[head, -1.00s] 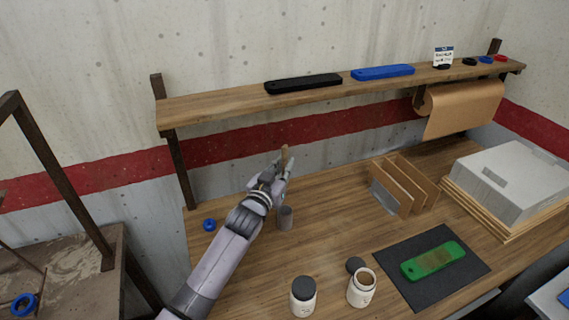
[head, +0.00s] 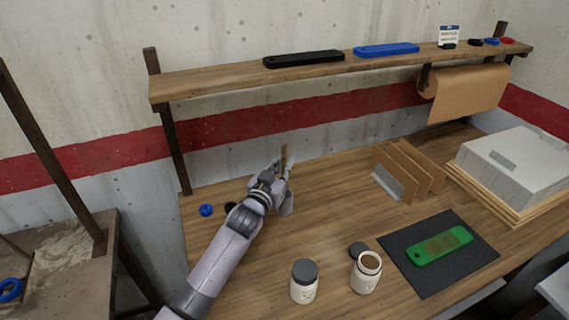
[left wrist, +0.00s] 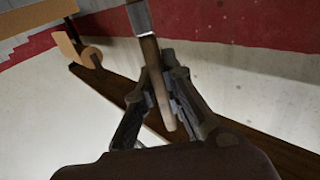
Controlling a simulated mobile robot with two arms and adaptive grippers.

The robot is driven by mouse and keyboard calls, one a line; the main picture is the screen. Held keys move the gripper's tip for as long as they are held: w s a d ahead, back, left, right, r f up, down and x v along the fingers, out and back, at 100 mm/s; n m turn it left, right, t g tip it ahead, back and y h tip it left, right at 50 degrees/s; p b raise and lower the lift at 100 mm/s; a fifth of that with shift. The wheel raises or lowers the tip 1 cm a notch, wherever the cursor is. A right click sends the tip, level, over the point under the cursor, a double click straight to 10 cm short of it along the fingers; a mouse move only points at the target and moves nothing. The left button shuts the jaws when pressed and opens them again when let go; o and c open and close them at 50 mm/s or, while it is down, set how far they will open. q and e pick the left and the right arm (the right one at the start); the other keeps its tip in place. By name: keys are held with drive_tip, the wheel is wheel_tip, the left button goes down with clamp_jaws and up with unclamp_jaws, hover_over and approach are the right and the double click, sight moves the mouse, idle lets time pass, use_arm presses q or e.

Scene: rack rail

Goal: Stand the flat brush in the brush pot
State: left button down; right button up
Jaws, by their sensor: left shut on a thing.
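My left gripper (head: 282,172) is shut on the flat brush. The brush's wooden handle (head: 284,153) sticks up above the fingers, roughly upright. In the left wrist view the brush (left wrist: 152,62) runs between the fingers (left wrist: 168,95), with a metal ferrule at the top edge; its bristles are out of frame. The grey brush pot (head: 287,204) stands on the bench just below the gripper, partly covered by it. I cannot tell whether the brush's lower end is over the pot or inside it. My right gripper is not in view.
A capped jar (head: 304,281) and an open jar (head: 366,273) stand at the front. A green piece (head: 440,246) lies on a dark mat (head: 415,284). A wooden rack (head: 408,172) and white box (head: 515,165) are right. The shelf (head: 215,82) spans the back.

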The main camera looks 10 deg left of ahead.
use_arm(q)
drive_tip(key=shift+f+b, duration=1.15)
drive_tip(key=shift+f, duration=0.7)
drive_tip(key=shift+f+b, duration=0.55)
drive_tip(key=shift+f, duration=0.35)
drive_tip(key=c, duration=1.6)
unclamp_jaws()
drive_tip(key=shift+s, duration=0.1)
drive_tip(key=s+a, duration=0.2)
drive_tip(key=s, duration=0.9)
drive_tip(key=shift+s+a, duration=0.15)
drive_tip(key=shift+s, duration=0.15)
